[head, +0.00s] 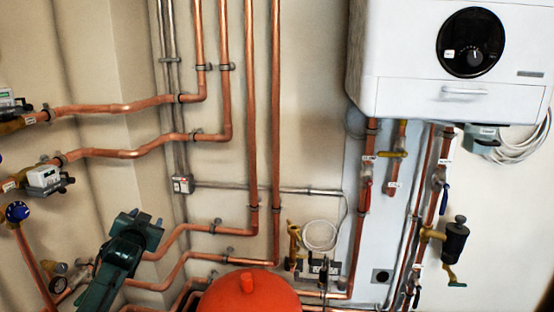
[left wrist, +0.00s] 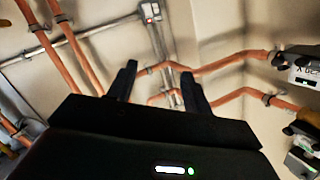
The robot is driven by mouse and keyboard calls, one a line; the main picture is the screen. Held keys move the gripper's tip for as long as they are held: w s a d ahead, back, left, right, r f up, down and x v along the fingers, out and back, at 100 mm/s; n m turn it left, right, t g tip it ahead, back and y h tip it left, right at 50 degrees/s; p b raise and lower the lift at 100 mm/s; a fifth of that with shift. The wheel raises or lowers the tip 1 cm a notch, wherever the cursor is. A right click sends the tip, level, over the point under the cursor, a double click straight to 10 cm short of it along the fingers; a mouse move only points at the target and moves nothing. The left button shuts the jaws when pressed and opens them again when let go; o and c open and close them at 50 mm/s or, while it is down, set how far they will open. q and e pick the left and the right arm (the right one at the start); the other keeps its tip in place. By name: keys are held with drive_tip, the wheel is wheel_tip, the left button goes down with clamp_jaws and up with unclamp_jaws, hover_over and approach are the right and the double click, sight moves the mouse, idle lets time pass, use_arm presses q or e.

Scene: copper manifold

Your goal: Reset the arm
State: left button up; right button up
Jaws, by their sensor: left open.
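My left arm, dark green, comes in at the lower left of the head view. Its gripper (head: 140,225) is in front of the lower copper pipes. In the left wrist view the two black fingers of the left gripper (left wrist: 160,85) stand apart with nothing between them. Copper pipes (left wrist: 200,68) and a grey conduit show beyond the fingers. Whether the gripper touches a pipe is hard to tell, but a gap seems to show. My right gripper is in neither view.
A white boiler (head: 420,100) hangs at the upper right, with valved pipes below. A red vessel (head: 250,293) stands at the bottom middle. The wall between is mostly bare.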

use_arm(q)
drive_tip(key=d+r+t+h, duration=0.2)
drive_tip(key=d+r+h, duration=0.1)
drive_tip(key=s+d+f+g+h, duration=0.2)
drive_tip(key=s+d+f+h, duration=0.2)
drive_tip(key=s+d+f, duration=1.15)
drive_tip(key=s+d+f+g+h, duration=0.1)
drive_tip(key=s+d, duration=0.1)
drive_tip(key=s, duration=0.6)
drive_tip(key=s+d+f+g, duration=0.1)
drive_tip(key=s+d+f, duration=0.15)
drive_tip(key=s, duration=0.55)
drive_tip(key=s+d+r+g+p, duration=0.1)
drive_tip(key=s+r+p, duration=0.5)
drive_tip(key=p, duration=0.8)
drive_tip(key=shift+s+d+r+g+p, duration=0.15)
drive_tip(key=shift+s+r+g+p, duration=0.25)
drive_tip(key=shift+s+g, duration=0.4)
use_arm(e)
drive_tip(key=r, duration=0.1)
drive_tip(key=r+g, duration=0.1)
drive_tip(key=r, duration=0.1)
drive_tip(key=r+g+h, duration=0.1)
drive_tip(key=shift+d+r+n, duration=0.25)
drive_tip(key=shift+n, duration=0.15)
use_arm(q)
drive_tip(key=shift+w+f, duration=0.15)
drive_tip(key=shift+f, duration=0.05)
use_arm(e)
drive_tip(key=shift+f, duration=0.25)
